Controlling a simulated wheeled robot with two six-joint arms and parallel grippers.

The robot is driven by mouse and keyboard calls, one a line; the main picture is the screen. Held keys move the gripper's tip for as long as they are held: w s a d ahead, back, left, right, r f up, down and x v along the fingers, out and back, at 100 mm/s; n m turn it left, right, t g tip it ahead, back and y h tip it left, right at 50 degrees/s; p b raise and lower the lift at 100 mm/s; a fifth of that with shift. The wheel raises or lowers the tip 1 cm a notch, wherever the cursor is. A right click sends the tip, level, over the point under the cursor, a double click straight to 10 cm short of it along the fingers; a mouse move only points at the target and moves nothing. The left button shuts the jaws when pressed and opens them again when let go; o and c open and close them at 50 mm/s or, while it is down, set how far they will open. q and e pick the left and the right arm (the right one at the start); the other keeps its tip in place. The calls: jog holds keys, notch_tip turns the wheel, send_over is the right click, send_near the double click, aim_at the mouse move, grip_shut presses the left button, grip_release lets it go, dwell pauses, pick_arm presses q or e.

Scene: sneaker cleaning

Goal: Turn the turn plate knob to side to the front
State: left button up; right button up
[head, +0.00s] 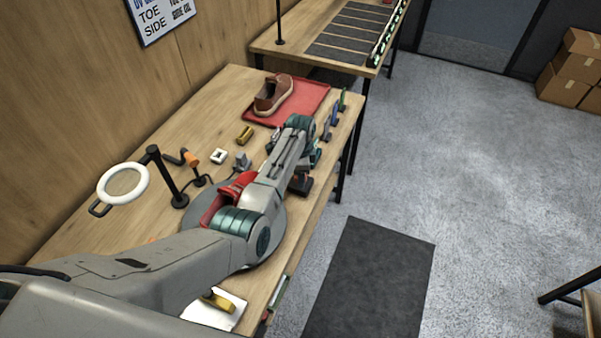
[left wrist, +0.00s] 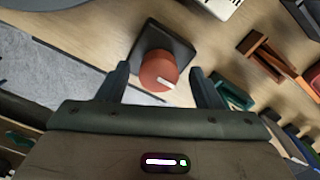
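The turn plate knob (left wrist: 158,73) is a round red-orange dial with a white pointer mark on a dark square base (left wrist: 174,42). The mark points toward the lower right in the left wrist view. My left gripper (left wrist: 162,74) is open, with one finger on each side of the knob; contact cannot be told. In the head view the dark knob base (head: 301,187) shows below my left wrist at the table's right edge. The grey turn plate (head: 276,228) carries a red shoe (head: 238,186), both partly hidden by my left arm. My right gripper is not in view.
A brown shoe (head: 272,95) rests on a red mat (head: 313,97) at the table's far end. Brushes (head: 335,116) stand along the right edge. A ring lamp (head: 144,180) stands at left. A white pad with a yellow brush (head: 218,302) lies near the front.

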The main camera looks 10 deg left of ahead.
pick_arm(q)
notch_tip(320, 180, up, 11)
jog(key=b, duration=0.3)
dwell(0.5)
jog(key=shift+f, duration=0.15)
